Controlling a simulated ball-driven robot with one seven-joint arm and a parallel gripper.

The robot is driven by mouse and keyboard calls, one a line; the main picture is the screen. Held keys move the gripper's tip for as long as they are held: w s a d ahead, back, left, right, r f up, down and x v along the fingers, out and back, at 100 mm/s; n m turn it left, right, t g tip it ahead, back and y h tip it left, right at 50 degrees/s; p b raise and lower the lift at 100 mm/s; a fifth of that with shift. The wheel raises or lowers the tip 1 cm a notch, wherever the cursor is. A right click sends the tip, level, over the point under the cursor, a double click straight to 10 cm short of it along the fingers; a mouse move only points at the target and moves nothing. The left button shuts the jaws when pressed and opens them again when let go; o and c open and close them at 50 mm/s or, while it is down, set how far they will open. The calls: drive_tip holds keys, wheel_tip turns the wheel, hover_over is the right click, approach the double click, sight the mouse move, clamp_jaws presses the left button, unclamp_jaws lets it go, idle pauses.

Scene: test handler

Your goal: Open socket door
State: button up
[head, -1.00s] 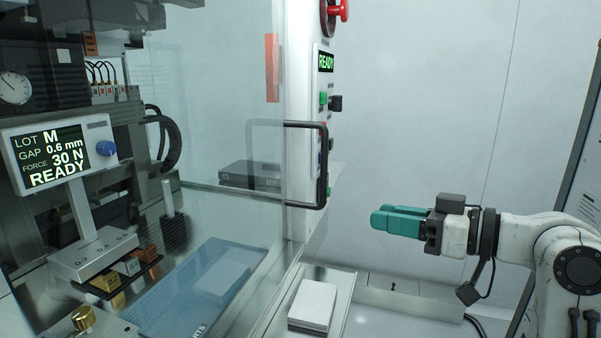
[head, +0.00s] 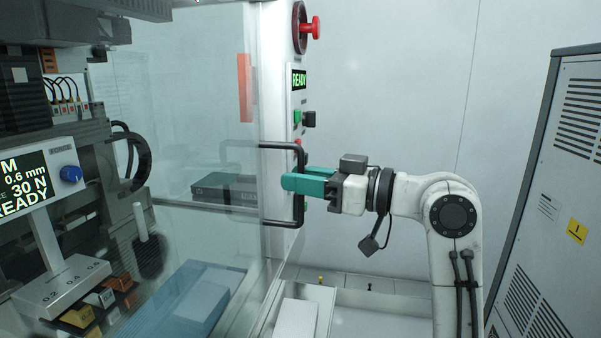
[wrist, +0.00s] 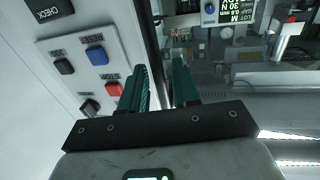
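The socket door is a clear glass panel (head: 200,120) with a black C-shaped handle (head: 280,223) at its right edge. The door looks closed. My gripper (head: 296,178) has green fingers pointing left at the handle's upright bar. The near finger crosses in front of the bar and the far finger shows behind it. In the wrist view the fingers of my gripper (wrist: 161,78) stand apart, with a dark bar (wrist: 150,50) running between them. I cannot tell whether either finger touches the bar.
A white box (head: 296,318) sits on the ledge below. A grey cabinet (head: 570,170) stands at the right. Behind the glass are a LOT display (head: 25,180) and small blocks.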

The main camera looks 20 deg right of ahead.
drive_tip(key=shift+w+a, duration=0.2)
drive_tip(key=shift+w, duration=0.05)
drive_tip(key=shift+c, duration=0.3)
clamp_jaws()
